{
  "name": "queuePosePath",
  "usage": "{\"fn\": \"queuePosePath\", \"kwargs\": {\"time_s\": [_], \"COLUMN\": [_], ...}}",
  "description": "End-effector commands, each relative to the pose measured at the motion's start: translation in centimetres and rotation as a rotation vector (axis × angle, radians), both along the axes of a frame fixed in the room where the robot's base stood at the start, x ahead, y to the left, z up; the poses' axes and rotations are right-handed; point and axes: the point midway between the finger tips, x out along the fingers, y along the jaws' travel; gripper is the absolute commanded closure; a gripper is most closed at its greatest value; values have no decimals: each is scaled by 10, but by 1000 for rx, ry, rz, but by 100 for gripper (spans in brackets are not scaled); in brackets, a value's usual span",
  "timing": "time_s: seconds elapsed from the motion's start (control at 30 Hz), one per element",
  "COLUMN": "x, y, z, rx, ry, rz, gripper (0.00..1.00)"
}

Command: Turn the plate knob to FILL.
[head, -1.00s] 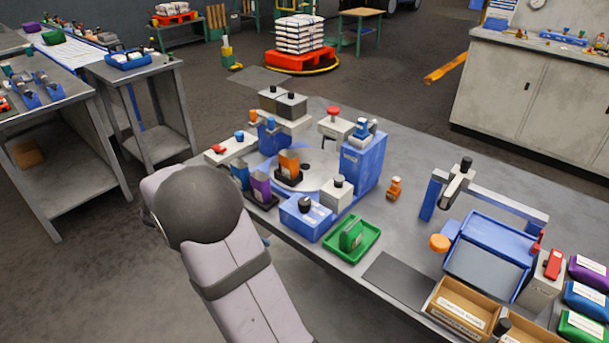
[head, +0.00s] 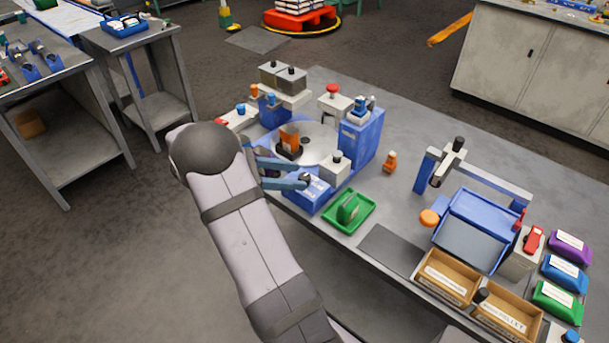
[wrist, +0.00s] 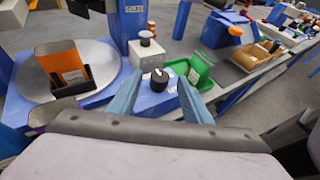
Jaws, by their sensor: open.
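The plate knob (wrist: 159,82) is a black round knob with a small white mark on top, set on the low blue box at the machine's front. In the head view the knob (head: 306,178) is partly covered by my gripper. My gripper (head: 303,174) is open, its two blue-grey fingers reaching toward the knob from the left. In the wrist view my gripper (wrist: 161,78) frames the knob, one finger at each side, with gaps showing; contact is not visible. The round plate (head: 318,142) carries an orange packet (head: 289,136) in a black holder. The lettering around the knob is unreadable.
Right beside the knob stands a pale block with a dark-topped button (head: 336,166). A green tray (head: 366,216) lies to its right, and a tall blue housing (head: 362,140) stands behind. A small orange-brown figure (head: 390,162) stands on the bench farther right.

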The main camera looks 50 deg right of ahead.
Motion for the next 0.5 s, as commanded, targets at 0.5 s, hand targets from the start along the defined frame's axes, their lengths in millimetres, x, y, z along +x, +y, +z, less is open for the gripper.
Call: {"fn": "queuePosePath", "kwargs": {"time_s": [0.5], "x": [-21], "y": [-30], "z": [-16], "rx": [1], "ry": [0], "rz": [0], "gripper": [55]}}
